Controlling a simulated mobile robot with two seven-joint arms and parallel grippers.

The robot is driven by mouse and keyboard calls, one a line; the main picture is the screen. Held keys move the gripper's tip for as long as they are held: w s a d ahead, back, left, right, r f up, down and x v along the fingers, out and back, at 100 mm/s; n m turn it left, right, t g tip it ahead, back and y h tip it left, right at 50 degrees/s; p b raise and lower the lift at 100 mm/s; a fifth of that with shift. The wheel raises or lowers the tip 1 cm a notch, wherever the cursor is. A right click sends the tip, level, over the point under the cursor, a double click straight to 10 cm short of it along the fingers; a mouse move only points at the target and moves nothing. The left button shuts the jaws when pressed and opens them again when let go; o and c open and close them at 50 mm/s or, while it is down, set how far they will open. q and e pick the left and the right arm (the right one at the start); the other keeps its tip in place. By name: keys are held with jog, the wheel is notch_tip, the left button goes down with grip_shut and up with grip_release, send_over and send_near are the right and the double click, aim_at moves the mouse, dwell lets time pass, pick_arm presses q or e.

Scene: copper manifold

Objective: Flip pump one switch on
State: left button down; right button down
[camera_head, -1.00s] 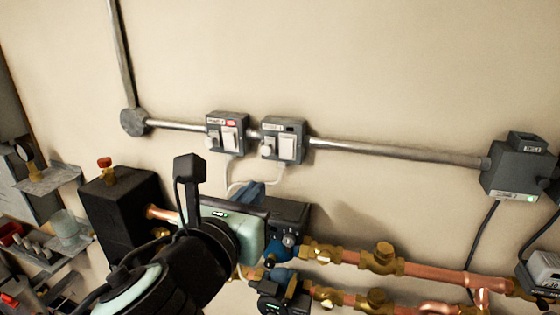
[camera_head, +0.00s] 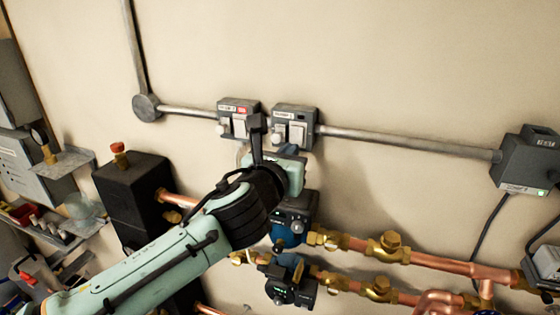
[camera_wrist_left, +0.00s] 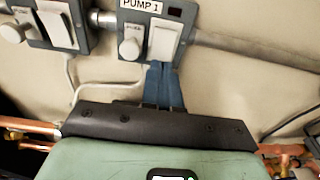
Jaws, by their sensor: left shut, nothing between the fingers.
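The pump one switch box (camera_head: 296,109) is the right one of two grey boxes on the wall; in the left wrist view its label reads "PUMP 1" (camera_wrist_left: 141,5). It has a white rocker switch (camera_wrist_left: 169,36) and a round white knob (camera_wrist_left: 130,48) to its left. Its small indicator window (camera_wrist_left: 175,12) looks dark. My left gripper (camera_wrist_left: 163,68) is shut and empty, its blue fingertips at the lower edge of the rocker; I cannot tell whether they touch. In the head view the fingertips (camera_head: 291,149) show just below the box. My right gripper is not in view.
A second switch box (camera_head: 239,104) with a lit red indicator is close on the left. Metal conduit (camera_head: 400,142) runs along the wall. Pumps (camera_head: 291,222) and copper pipes (camera_head: 450,261) lie below. The wall above the boxes is clear.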

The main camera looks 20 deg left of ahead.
pick_arm(q)
jog(key=shift+w, duration=0.75)
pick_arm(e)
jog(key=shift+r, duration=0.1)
pick_arm(q)
jog(key=shift+w+f, duration=0.15)
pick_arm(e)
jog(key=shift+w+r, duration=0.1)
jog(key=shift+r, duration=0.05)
pick_arm(q)
jog(key=shift+f, duration=0.1)
